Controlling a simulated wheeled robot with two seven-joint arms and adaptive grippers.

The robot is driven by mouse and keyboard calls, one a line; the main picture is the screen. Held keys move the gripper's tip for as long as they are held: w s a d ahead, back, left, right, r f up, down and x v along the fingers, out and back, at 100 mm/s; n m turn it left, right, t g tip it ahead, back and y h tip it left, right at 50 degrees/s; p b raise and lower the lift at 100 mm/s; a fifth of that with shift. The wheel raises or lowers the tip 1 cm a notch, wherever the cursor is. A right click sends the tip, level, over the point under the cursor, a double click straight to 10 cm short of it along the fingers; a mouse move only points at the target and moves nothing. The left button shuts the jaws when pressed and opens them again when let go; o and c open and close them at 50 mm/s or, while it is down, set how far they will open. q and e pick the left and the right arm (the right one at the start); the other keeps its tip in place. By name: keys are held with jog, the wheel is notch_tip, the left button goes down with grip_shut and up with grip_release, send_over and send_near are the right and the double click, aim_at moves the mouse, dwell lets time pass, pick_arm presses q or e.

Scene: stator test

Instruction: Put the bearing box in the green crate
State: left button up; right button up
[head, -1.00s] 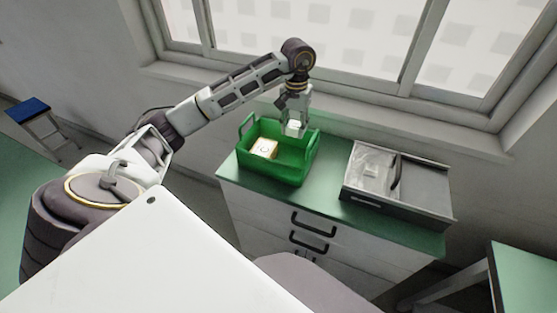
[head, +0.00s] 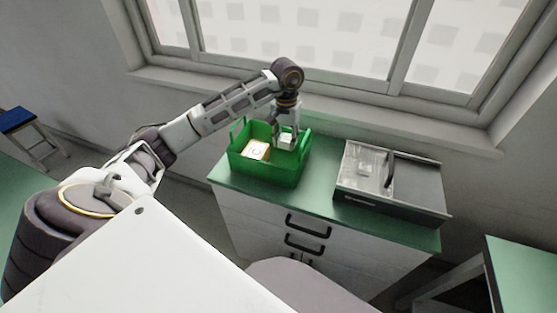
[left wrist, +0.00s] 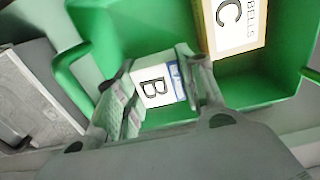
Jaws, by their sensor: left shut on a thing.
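The green crate (head: 268,176) stands on the green-topped cabinet below the window; it fills much of the left wrist view (left wrist: 130,30). My left gripper (head: 285,143) reaches down into the right part of the crate. In the left wrist view its fingers (left wrist: 160,90) are shut on a small white box (left wrist: 152,86) marked "B" with a blue strip, which I take as the bearing box. I cannot tell if this box touches the crate floor. A larger box marked "C" (left wrist: 232,25) lies in the crate beside it, and shows cream-coloured in the head view (head: 256,150). My right gripper is not in view.
A grey bin (head: 392,196) with a clear packet inside stands on the cabinet top (head: 318,190), right of the crate. The window sill (head: 400,122) runs close behind. A blue-topped stool (head: 22,117) stands far left. A green table (head: 520,265) is at lower right.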

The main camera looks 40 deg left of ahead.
pick_arm(q)
send_over(285, 165)
jog(key=shift+w+a+f, duration=0.1)
jog(key=shift+a+f, duration=0.05)
jog(key=shift+f, duration=2.7)
jog(key=shift+f+p, duration=0.3)
jog(key=shift+f, duration=1.55)
jog(key=shift+f, duration=0.15)
jog(key=o, duration=0.8)
jog(key=shift+c, duration=0.2)
jog(key=shift+r+b, duration=0.45)
jog(key=shift+r, duration=5.7)
